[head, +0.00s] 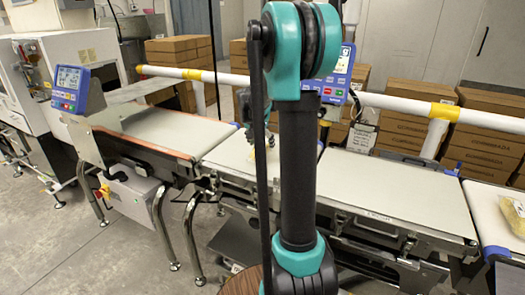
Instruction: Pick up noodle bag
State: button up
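A clear bag with yellow contents, which looks like a noodle bag (513,212), lies on the white belt at the far right and is cut off by the picture edge. A small pale-yellow patch (250,137) shows on the middle belt, mostly hidden behind my arm; it may be another bag. My gripper (262,138) is over that middle belt, close to the patch and mostly hidden by my own arm. I cannot see its fingertips clearly, nor whether it touches or holds anything.
The conveyor line (390,190) runs across the view, with a bare belt right of my arm. Blue display units (75,88) stand over it. A white rail (400,103) with yellow bands runs behind, and cardboard boxes (478,140) are stacked beyond it. Grey floor is free at front left.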

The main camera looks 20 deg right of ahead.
jog(key=shift+x, duration=0.8)
jog(key=shift+c, duration=0.3)
jog(key=c, duration=1.4)
